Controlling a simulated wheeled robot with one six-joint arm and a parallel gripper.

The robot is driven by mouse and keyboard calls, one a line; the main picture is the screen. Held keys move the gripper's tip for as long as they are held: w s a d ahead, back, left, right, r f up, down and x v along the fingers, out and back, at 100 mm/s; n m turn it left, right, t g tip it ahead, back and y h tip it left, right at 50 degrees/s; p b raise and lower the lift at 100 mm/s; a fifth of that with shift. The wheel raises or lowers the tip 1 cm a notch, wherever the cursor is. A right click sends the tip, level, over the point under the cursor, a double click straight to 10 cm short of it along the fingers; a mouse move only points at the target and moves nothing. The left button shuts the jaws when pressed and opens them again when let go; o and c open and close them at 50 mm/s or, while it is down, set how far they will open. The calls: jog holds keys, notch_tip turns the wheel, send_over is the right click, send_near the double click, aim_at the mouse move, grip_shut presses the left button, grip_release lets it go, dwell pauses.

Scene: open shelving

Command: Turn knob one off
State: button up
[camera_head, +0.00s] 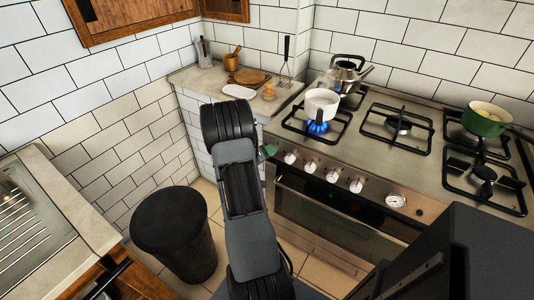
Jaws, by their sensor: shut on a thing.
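The stove (370,160) stands at the right with a row of pale knobs along its front. The leftmost knob that shows clearly (290,158) is just right of my gripper (268,150). Only a small greenish tip of my gripper shows beside my dark arm, at the left end of the knob row. It is shut on a knob there, which is mostly hidden by the gripper and arm. A blue flame (318,127) burns on the front left burner, under a white pot (322,104).
A metal kettle (347,74) stands on the back left burner. A green pot (486,119) is at the right. A round gauge (395,200) is on the stove front. A black bin (174,235) stands on the floor left of my arm. A counter (60,235) is at far left.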

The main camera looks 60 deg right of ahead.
jog(key=m+t+b, duration=0.2)
jog(key=m+b, duration=0.3)
jog(key=b, duration=0.3)
jog(key=m+t+b, duration=0.3)
jog(key=m+b, duration=0.3)
jog(key=b, duration=0.3)
jog(key=s+m+t+h+b, duration=0.1)
jog(key=m+t+b, duration=0.2)
jog(key=m+b, duration=0.2)
jog(key=shift+f+m+b, duration=0.3)
jog(key=shift+b, duration=1.5)
jog(key=shift+r, duration=0.15)
jog(key=o, duration=0.9)
jog(key=shift+o, duration=0.2)
